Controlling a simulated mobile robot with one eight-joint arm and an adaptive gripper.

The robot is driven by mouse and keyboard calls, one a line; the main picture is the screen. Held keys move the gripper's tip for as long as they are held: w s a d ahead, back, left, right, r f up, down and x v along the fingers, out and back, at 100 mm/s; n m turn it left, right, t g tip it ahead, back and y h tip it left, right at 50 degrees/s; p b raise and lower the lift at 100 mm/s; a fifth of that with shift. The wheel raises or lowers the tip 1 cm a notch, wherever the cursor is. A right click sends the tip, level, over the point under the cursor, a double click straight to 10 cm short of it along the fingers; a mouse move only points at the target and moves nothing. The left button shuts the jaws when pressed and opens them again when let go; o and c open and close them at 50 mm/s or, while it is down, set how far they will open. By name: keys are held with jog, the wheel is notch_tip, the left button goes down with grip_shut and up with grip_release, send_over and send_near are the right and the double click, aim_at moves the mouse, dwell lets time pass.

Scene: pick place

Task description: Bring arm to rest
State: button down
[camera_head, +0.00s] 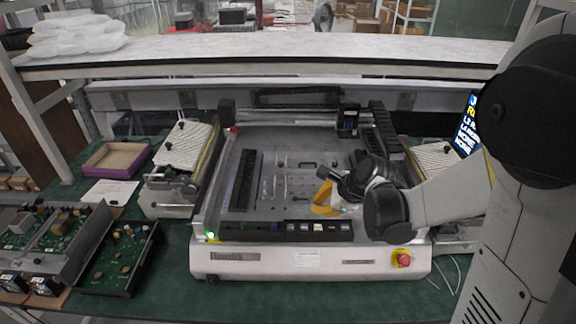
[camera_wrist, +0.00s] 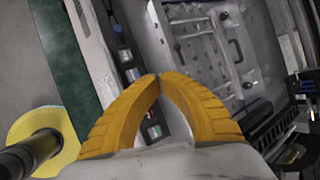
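My gripper (camera_head: 322,200) hangs over the front right part of the flat machine bed, at the end of my arm, which reaches in from the right. In the wrist view its two yellow-orange ribbed fingers (camera_wrist: 160,78) curve together and meet at the tips. Nothing shows between the tips, so the gripper looks shut and empty. The wrist view shows the machine bed (camera_wrist: 203,45) tilted beyond the fingers, and the head view shows its grey plate (camera_head: 275,145). I cannot tell the exact height of the fingertips above the machine.
The machine has a red stop button (camera_head: 402,259) at its front right and a dark gantry head (camera_head: 347,118) at its back. Feeder units (camera_head: 185,146) stand left of it. A purple-edged box (camera_head: 115,160) and circuit-board trays (camera_head: 120,258) lie on the green table (camera_head: 165,290).

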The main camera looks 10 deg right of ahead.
jog(key=shift+s, duration=0.1)
jog(key=shift+s+a+r+n, duration=0.15)
jog(key=shift+s+r+n, duration=0.1)
jog(key=shift+n, duration=0.15)
jog(key=s+a+r+n+h+b, duration=0.1)
jog(key=s+r+n+b, duration=0.1)
jog(key=s+n, duration=0.7)
jog(key=s+a+r+n+h+b, duration=0.1)
jog(key=s+r+n+h+b, duration=0.1)
jog(key=s+n, duration=0.8)
jog(key=shift+a+r+n+t+b, duration=0.3)
jog(key=shift+r+n+b, duration=0.25)
jog(key=shift+n+b, duration=0.35)
